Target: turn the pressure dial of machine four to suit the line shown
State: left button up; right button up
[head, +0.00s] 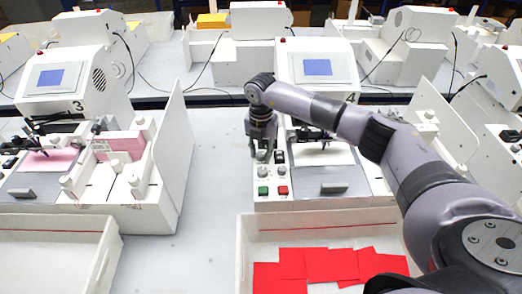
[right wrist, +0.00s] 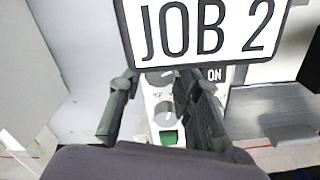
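Machine four (head: 300,60) stands at the centre, its number 4 beside my right arm. Its control strip (head: 272,181) has grey dials (head: 263,172), a green button (head: 263,191) and a red button (head: 283,190). My right gripper (head: 262,154) points down over the strip's far end. In the right wrist view its fingers (right wrist: 157,82) are apart, with a grey dial (right wrist: 160,78) showing between the tips; contact is unclear. A lower dial (right wrist: 167,113) sits nearer. No dial marks are readable. White paper (head: 325,156) lies on the machine; its line is unclear. My left gripper is out of view.
A "JOB 2" sign (right wrist: 207,28) fills the top of the right wrist view. A white tray (head: 247,255) with red sheets (head: 305,265) lies in front. Bare table shows left of the strip.

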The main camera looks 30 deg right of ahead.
grip_shut()
